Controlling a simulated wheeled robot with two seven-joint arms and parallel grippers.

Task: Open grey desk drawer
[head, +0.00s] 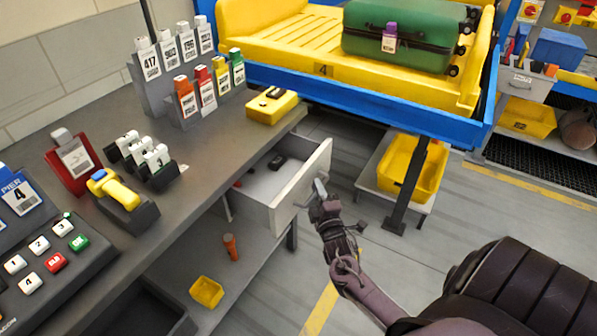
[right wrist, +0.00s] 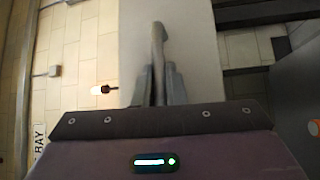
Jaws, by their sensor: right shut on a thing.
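The grey desk drawer (head: 289,193) sticks out from under the dark grey desk (head: 215,130) and stands open, with its inside showing. A few small dark items lie in it. My right gripper (head: 320,192) is at the drawer's front, shut on its handle. In the right wrist view the handle (right wrist: 158,45) stands between the two fingers, in front of the pale drawer front (right wrist: 195,45). My left gripper is not in view.
A yellow and blue tray conveyor (head: 400,110) with a green suitcase (head: 400,40) stands behind.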

